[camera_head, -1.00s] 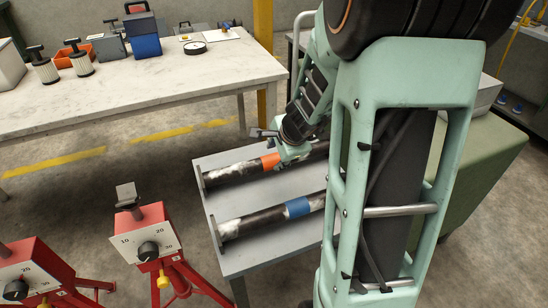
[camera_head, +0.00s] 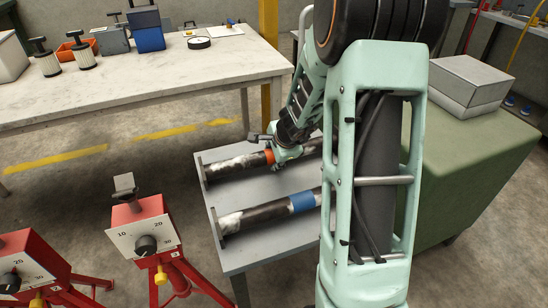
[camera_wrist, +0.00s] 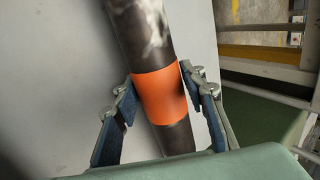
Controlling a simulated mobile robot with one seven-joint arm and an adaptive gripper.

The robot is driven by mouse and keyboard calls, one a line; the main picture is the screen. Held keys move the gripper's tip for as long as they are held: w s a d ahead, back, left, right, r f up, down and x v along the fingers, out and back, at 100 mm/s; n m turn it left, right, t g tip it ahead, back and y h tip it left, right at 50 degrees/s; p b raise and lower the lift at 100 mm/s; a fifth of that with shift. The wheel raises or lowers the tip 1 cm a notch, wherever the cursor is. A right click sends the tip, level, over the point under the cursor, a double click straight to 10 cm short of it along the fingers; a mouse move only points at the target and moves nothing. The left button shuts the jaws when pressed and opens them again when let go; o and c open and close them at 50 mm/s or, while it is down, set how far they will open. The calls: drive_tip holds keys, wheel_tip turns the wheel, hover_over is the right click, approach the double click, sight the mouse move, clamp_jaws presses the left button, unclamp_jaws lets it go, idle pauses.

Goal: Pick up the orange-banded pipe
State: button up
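The orange-banded pipe (camera_head: 236,166) is a dark flanged pipe with white scuffs. It lies on a grey stand (camera_head: 262,262), behind a similar blue-banded pipe (camera_head: 262,213). My gripper (camera_head: 277,155) is down at the orange band, and its arm hides part of the pipe's right side. In the wrist view, the orange band (camera_wrist: 159,94) sits between the two fingers of my gripper (camera_wrist: 158,80). The fingers are apart, one on each side of the pipe, with tips close to its edges. Gaps show beside the lower pads; no firm contact is visible.
A long workbench (camera_head: 150,85) with filters, boxes and a gauge stands behind. Red tripod instruments (camera_head: 145,235) stand at front left. A green cabinet (camera_head: 455,150) with a grey box (camera_head: 465,85) is at right, near my arm.

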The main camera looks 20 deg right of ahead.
clamp_jaws()
